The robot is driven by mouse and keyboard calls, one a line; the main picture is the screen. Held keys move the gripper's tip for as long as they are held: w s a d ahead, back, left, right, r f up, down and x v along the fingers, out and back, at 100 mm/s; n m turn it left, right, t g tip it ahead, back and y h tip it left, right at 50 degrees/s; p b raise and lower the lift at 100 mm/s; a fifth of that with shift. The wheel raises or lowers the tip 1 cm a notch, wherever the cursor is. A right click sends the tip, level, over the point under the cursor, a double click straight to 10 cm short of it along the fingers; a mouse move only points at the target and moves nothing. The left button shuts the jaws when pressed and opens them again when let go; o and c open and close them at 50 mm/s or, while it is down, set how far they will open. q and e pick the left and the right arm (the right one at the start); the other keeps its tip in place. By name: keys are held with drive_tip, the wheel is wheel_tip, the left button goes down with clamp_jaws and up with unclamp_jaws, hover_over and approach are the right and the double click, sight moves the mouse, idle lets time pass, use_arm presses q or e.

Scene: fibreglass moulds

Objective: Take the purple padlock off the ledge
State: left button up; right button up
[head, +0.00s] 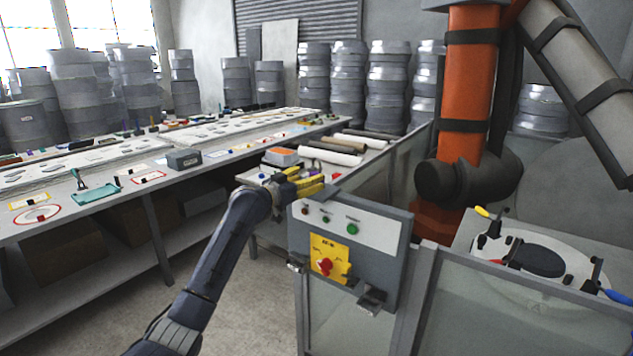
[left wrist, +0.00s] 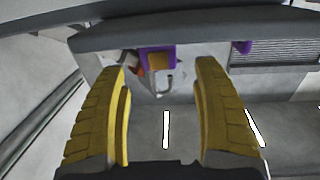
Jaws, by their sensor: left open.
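The purple padlock (left wrist: 154,58) shows in the left wrist view, with a brownish-yellow patch on its body and a metal shackle. It sits against the edge of a grey ledge (left wrist: 200,28). My left gripper (left wrist: 162,66) has its yellow fingers spread on either side of the padlock in that view, with nothing clearly held between them. In the head view my left gripper (head: 306,184) is at the top of the grey control box (head: 385,240). I cannot make out the padlock in the head view. My right gripper is in neither view.
The control box carries buttons and a yellow panel (head: 330,258) with a red knob. A long workbench (head: 100,205) with tools stands to the left. An orange robot arm (head: 468,90) stands behind glass panels at right. Another small purple thing (left wrist: 243,46) shows beside the ledge.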

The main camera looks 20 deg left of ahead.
sight(314, 175)
use_arm(q)
drive_tip(key=shift+x, duration=2.25)
drive_tip(key=shift+o, duration=0.2)
drive_tip(key=c, duration=1.4)
